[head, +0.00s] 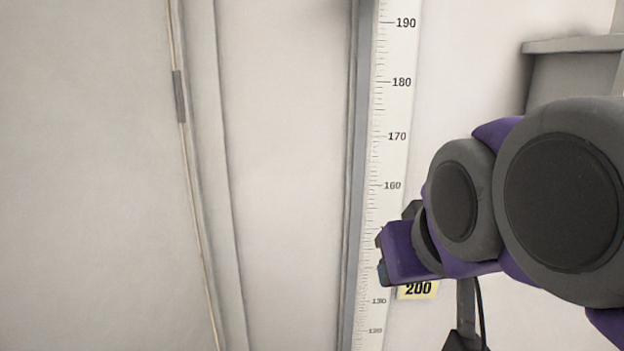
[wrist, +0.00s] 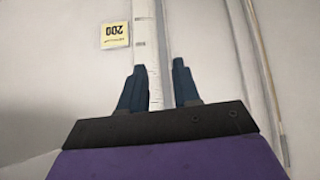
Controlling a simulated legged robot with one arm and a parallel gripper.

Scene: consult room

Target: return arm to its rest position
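My gripper (wrist: 158,86) is in the wrist view, with two dark blue fingers standing apart and nothing between them but the wall strip behind. In the head view my purple and grey arm reaches in from the right, and the gripper end (head: 384,262) points left in front of the height scale. The fingers are mostly hidden there by the gripper body.
A white height scale (head: 398,60) with a grey edge rail runs up the wall. A yellow label reading 200 (head: 418,290) is beside it, also in the wrist view (wrist: 115,35). A thin cable (head: 192,170) runs down the wall. A grey box (head: 570,75) is at upper right.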

